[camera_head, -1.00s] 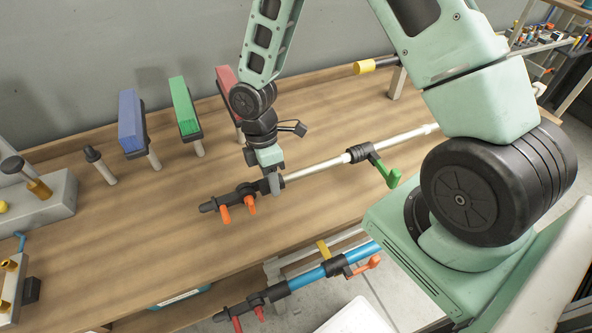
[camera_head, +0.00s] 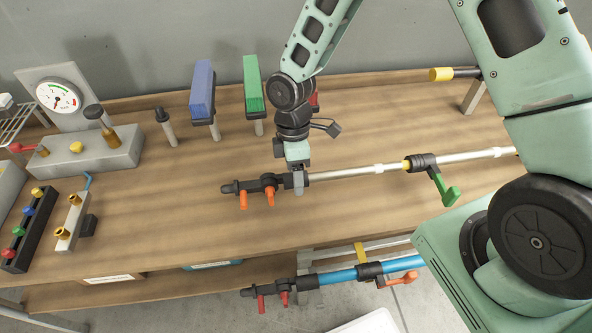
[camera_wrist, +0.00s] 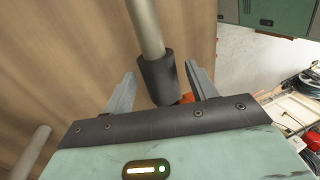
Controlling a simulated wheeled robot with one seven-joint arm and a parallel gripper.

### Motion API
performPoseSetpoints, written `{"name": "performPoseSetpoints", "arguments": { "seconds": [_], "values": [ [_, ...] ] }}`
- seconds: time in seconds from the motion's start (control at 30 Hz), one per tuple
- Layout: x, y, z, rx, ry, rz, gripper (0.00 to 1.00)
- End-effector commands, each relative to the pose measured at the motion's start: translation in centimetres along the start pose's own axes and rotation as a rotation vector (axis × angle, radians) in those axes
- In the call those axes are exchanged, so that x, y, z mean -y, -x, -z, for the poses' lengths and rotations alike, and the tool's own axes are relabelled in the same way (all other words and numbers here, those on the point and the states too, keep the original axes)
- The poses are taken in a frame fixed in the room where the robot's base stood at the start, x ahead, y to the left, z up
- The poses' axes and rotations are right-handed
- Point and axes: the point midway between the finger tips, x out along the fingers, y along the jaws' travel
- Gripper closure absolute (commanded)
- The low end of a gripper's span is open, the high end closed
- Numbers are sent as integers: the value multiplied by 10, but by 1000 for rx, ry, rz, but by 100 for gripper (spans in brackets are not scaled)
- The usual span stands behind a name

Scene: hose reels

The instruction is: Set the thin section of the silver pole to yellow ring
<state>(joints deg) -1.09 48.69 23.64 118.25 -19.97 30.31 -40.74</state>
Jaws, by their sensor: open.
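The silver pole (camera_head: 345,174) lies above the wooden bench, running left to right. Its left end carries a black fitting (camera_head: 265,184) with two orange levers. Farther right, a black collar with a green lever (camera_head: 446,190) sits on the pole, and a yellow ring (camera_head: 407,164) shows against the collar's left side. My gripper (camera_head: 299,184) points down at the right end of the left fitting. In the wrist view my gripper (camera_wrist: 160,88) is open, its fingers on either side of a dark sleeve (camera_wrist: 158,78) on the pole (camera_wrist: 146,25). Finger contact cannot be told.
A blue-hosed pole (camera_head: 340,277) with red levers sits low in front. Blue (camera_head: 202,88) and green (camera_head: 253,84) blocks stand on posts behind. A gauge (camera_head: 58,96) and valve blocks are at left.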

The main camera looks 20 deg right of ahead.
Motion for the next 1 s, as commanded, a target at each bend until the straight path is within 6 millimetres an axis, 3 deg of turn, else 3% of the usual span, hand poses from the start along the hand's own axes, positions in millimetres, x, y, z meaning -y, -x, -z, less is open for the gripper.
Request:
{"name": "performPoseSetpoints", "arguments": {
  "seconds": [0.23, 0.7, 1.0],
  "values": [
    [-1, 20, 0, -2, -2, -3, 43],
    [-2, 127, 0, -3, -1, -6, 43],
    [-1, 168, 0, -1, 0, -2, 43]
  ]
}}
